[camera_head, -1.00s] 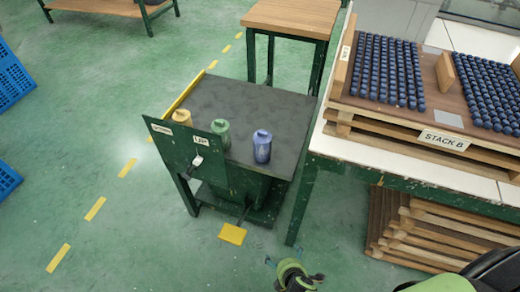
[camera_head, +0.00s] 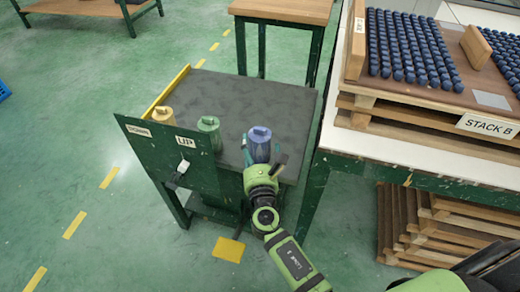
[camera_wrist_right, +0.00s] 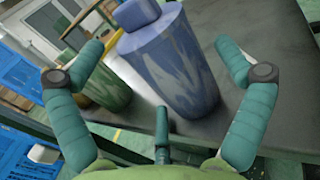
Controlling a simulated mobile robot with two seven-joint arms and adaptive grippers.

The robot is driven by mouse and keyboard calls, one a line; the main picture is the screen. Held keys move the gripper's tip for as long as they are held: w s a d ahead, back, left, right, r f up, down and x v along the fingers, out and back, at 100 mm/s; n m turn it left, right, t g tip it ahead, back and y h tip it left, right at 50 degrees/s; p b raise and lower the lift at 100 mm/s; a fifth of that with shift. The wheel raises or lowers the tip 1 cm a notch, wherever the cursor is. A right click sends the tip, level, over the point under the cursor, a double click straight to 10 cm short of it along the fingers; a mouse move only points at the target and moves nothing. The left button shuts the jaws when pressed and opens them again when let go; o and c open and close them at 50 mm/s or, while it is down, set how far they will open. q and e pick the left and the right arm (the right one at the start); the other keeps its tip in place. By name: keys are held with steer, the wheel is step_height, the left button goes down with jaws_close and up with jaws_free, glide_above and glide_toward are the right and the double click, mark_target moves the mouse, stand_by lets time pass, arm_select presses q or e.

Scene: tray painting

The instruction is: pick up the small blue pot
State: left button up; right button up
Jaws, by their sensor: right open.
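The small blue pot (camera_head: 260,143) stands upright on the dark top of the small green table (camera_head: 230,105), near its right front. My right gripper (camera_head: 262,160) reaches it from the front and is open. In the right wrist view the blue pot (camera_wrist_right: 172,65) stands between the spread teal fingers of the right gripper (camera_wrist_right: 160,70), with gaps on both sides. A green pot (camera_head: 209,130) and a yellow pot (camera_head: 163,118) stand to its left. My left gripper is not in view.
A white-topped bench (camera_head: 430,165) with wooden pallets and rows of blue pieces (camera_head: 410,50) stands close on the right. The table's back half is clear.

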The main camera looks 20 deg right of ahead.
steer(key=shift+w+d, duration=0.15)
steer(key=shift+w, duration=0.6)
steer(key=shift+s, duration=0.1)
steer(key=c, duration=0.8)
steer(key=shift+f, duration=0.1)
